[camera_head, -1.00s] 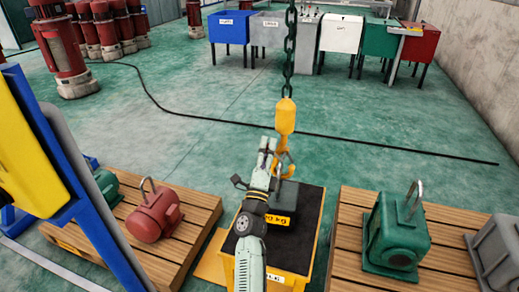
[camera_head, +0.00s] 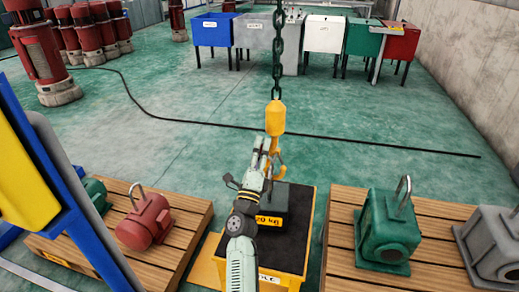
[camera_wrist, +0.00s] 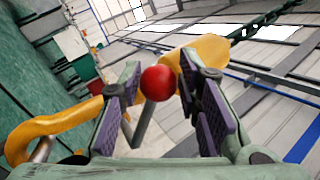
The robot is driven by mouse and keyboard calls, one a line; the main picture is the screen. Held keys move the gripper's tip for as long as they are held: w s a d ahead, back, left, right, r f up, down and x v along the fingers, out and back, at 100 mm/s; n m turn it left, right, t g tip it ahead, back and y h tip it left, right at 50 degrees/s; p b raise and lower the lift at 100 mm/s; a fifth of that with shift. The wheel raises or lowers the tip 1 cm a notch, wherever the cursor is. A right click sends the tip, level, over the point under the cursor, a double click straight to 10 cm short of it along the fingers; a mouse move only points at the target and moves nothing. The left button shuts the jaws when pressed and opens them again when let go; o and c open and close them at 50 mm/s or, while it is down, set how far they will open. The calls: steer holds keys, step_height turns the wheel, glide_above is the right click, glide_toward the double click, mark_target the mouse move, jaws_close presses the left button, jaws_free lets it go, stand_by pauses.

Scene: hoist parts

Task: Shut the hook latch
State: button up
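The yellow hook (camera_head: 275,118) hangs from a dark chain over the 20 kg weight (camera_head: 268,203). In the wrist view the hook's yellow body (camera_wrist: 203,58) is at upper centre, and its curved end (camera_wrist: 22,140) at lower left has a grey metal loop in it. A red ball (camera_wrist: 157,83) and a grey bar (camera_wrist: 145,122) below it show between my fingers and appear to belong to the latch. My gripper (camera_head: 264,148) is beside the hook. In the wrist view its padded fingers (camera_wrist: 160,95) are apart on both sides of the ball; contact is unclear.
The weight stands on a black-topped yellow stand (camera_head: 292,258). Wooden pallets hold a red motor (camera_head: 143,222) at left and a green motor (camera_head: 388,232) and a grey housing (camera_head: 490,245) at right. A black cable (camera_head: 350,143) crosses the floor behind. A blue-and-yellow frame (camera_head: 65,190) is near at left.

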steer(key=shift+o, duration=1.4)
steer(key=shift+a+f, duration=0.1)
steer(key=v, duration=1.2)
